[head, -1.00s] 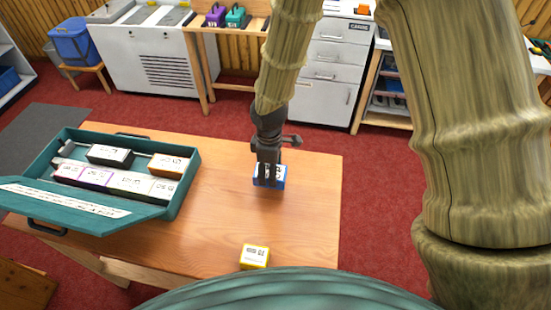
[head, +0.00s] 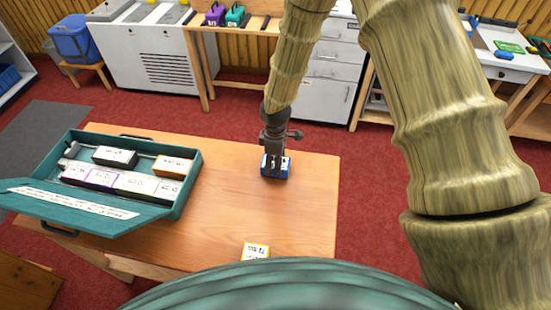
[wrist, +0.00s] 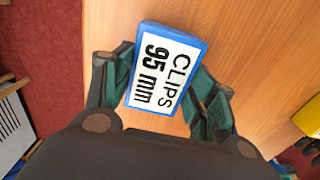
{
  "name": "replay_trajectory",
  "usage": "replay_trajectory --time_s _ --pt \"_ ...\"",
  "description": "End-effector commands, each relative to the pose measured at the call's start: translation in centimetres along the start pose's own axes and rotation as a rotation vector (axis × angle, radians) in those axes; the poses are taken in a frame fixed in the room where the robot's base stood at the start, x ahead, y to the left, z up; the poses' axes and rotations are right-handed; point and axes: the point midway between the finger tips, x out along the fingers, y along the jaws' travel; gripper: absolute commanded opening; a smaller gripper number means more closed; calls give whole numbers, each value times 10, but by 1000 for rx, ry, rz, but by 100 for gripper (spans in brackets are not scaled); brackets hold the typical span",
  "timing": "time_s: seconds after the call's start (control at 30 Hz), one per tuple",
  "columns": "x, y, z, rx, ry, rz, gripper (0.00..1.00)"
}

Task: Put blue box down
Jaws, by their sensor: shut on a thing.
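The blue box (head: 276,171) is at the right part of the wooden table, under my gripper (head: 275,158). In the wrist view the blue box (wrist: 165,68) shows a white label reading "CLIPS 95 mm". My gripper (wrist: 168,90) is shut on it, with a green-lined finger on each side. The box looks at or very close to the table top; I cannot tell whether it touches.
A teal open case (head: 186,195) with several labelled boxes stands on the table's left. A yellow box (head: 256,250) sits near the front edge. The table (head: 225,200) is clear between them. A cabinet (head: 325,85) stands behind.

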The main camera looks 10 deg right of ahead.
Motion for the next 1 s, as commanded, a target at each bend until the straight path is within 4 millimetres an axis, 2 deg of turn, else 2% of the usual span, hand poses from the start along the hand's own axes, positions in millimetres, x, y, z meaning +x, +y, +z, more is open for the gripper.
replay_trajectory --time_s 0.43,0.47,0.57,1.0 --pt "5 0 0 1 1 1 30" --pt "4 0 0 1 1 1 60" --pt "4 0 0 1 1 0 78" --pt "0 0 0 1 1 1 78"
